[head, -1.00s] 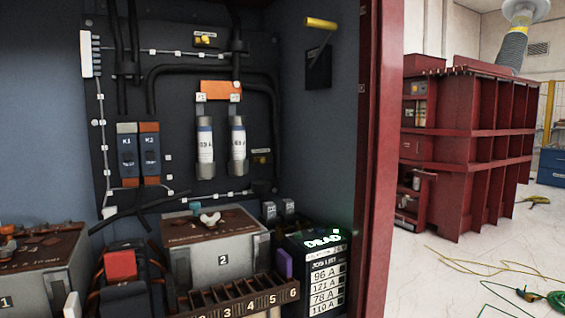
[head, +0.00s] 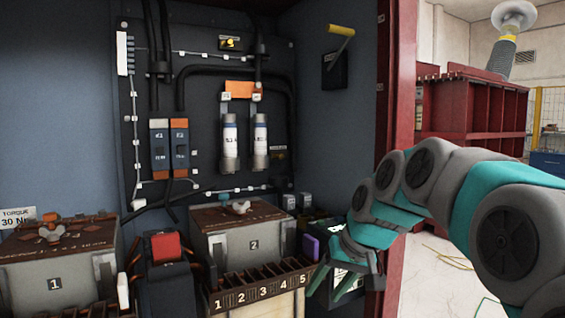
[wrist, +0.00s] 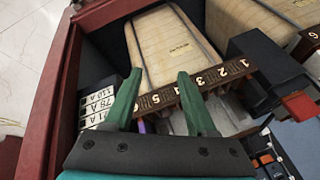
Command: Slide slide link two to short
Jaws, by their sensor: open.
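The grey box marked 2 (head: 254,245) stands at the lower middle in the head view. Its brown top plate (head: 215,218) carries a silver wing nut (head: 237,207) and a small blue-green part (head: 224,198). Which part is slide link two I cannot tell. My gripper (head: 335,284) is open and empty, pointing down to the right of box 2. In the wrist view, my gripper (wrist: 158,76) has its green fingers spread over the numbered strip (wrist: 218,75), around its 5 and 6 end. I cannot tell whether they touch it.
A matching box marked 1 (head: 55,284) stands at the left. A dark unit with a red block (head: 166,247) lies between the boxes. A purple part (head: 310,247) is beside my fingers. The red cabinet frame (head: 402,95) edges the right side.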

